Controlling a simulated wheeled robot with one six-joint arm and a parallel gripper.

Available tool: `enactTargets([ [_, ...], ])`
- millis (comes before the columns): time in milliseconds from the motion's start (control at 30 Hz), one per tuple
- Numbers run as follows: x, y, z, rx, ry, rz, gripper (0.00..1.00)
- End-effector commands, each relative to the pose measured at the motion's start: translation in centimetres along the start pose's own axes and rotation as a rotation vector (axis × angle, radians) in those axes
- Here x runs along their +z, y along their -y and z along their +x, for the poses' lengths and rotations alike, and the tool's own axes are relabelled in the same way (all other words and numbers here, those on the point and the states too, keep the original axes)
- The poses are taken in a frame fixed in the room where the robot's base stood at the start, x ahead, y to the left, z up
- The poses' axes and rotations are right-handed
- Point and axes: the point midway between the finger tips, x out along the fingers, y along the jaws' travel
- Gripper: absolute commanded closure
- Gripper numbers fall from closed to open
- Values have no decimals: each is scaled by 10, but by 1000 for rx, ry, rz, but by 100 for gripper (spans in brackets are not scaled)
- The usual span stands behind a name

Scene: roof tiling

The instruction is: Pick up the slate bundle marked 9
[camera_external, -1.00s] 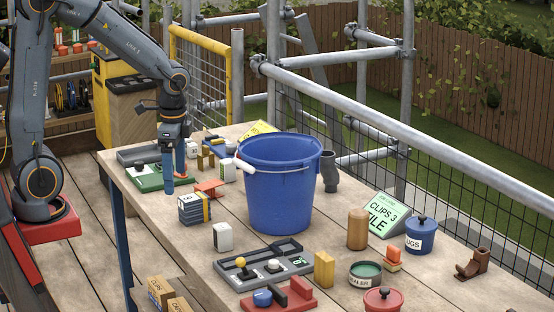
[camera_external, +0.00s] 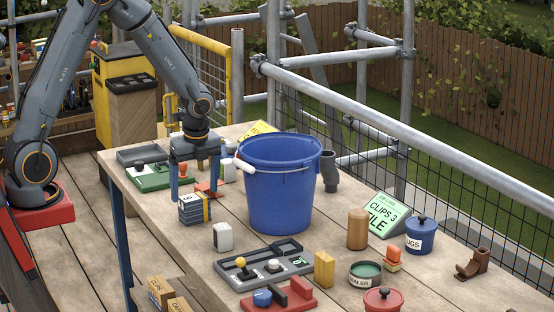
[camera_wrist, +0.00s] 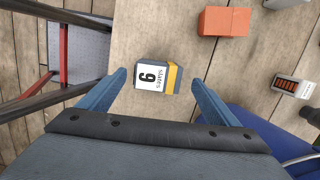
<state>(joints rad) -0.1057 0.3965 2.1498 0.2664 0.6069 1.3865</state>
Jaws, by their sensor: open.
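The slate bundle marked 9 (camera_external: 194,209) stands on the table left of the blue bucket. It is dark grey with a yellow strap and a white label. In the wrist view the bundle (camera_wrist: 157,77) shows its label reading "slates 9", ahead of and between my two blue fingers. My gripper (camera_external: 194,187) is open and empty, above and just behind the bundle in the external view. In the wrist view my gripper (camera_wrist: 158,88) has its fingertips spread wider than the bundle, and neither finger touches it.
The tall blue bucket (camera_external: 276,190) with a white handle grip stands right of the bundle. A red-orange block (camera_wrist: 224,21) lies near it. A white-and-grey box (camera_external: 223,237) stands in front. A grey tray with knobs (camera_external: 262,265) lies nearer the front. Bare wood surrounds the bundle.

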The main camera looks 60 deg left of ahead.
Motion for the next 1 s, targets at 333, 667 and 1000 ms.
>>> enactTargets([
  [333,-5,-5,36,5,-1,-1,16],
  [667,-6,-4,62,1,-1,-1,16],
  [1000,-6,-4,62,0,-1,-2,41],
])
